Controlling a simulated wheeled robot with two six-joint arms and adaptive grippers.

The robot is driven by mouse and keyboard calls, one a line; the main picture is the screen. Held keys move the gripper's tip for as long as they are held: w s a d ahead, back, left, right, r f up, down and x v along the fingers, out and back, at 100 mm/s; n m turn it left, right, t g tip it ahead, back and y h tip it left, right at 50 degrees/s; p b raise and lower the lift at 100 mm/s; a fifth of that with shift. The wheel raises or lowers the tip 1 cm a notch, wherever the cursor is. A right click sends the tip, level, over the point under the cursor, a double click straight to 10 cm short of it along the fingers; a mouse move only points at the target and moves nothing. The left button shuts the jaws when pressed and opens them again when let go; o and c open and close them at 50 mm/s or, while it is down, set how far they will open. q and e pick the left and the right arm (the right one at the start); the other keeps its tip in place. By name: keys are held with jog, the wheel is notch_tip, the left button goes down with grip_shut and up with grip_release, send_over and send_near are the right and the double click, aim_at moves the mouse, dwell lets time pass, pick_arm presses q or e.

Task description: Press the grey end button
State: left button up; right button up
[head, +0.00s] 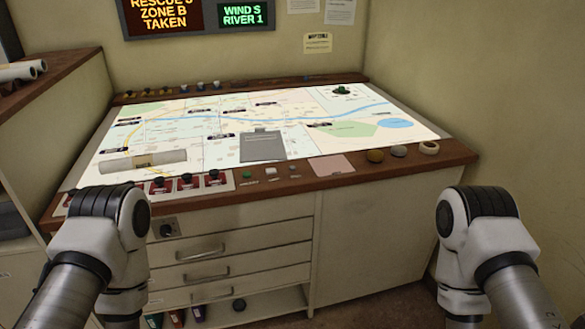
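A small grey button (293,167) sits on the light strip along the front edge of the map console (400,172). It is the rightmost of a short row, with a white square button (271,171) and a green button (247,174) to its left. Small labels lie in front of the buttons, too small to read. Nothing covers the grey button. Parts of both my arms show at the lower left and lower right, well apart from the button. Neither gripper shows.
Several black knobs on red plates (186,180) stand left of the buttons. A pink paper (332,165), a yellowish round object (375,155) and a tape roll (429,147) lie to the right. A grey clipboard (262,147) and rolled paper (143,161) lie on the lit map.

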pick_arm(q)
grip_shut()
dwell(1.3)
